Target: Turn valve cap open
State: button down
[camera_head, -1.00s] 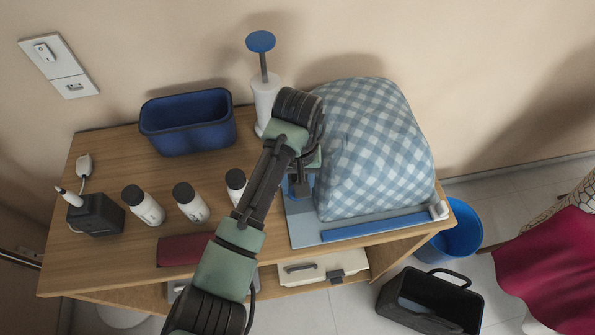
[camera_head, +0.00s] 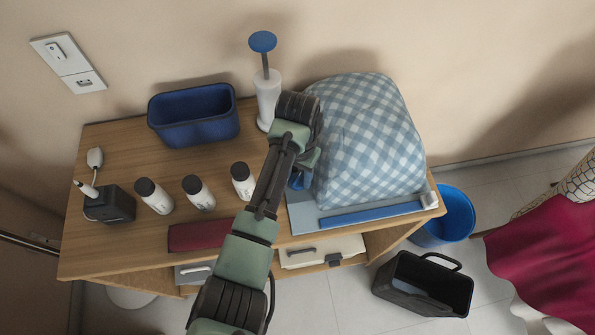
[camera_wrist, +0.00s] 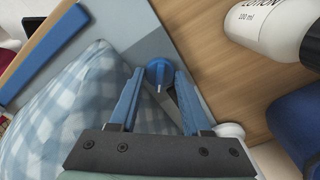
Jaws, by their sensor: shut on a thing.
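The blue round valve cap (camera_wrist: 159,72), with a small white mark on it, sits beside the blue-and-white checked bag, over the grey flat base. The checked bag (camera_head: 370,140) is puffed up on the right of the table and also shows in the wrist view (camera_wrist: 60,125). My gripper (camera_wrist: 158,78) has its two blue fingers on either side of the cap, shut on it. In the head view my wrist hides the cap, and only a bit of blue finger shows at the bag's left side.
A white pump with a blue handle (camera_head: 263,42) stands behind my wrist. A blue bin (camera_head: 195,130), several white bottles with dark caps (camera_head: 198,193), a black box (camera_head: 108,205) and a dark red item (camera_head: 200,237) are on the wooden table (camera_head: 90,265). A blue bucket (camera_head: 450,218) is on the floor.

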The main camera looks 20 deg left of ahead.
aim_at(298, 178)
dwell(0.3)
jog(key=shift+c, duration=1.8)
grip_release()
notch_tip(298, 178, up, 13)
jog(key=p, duration=0.2)
jog(key=shift+p, duration=0.3)
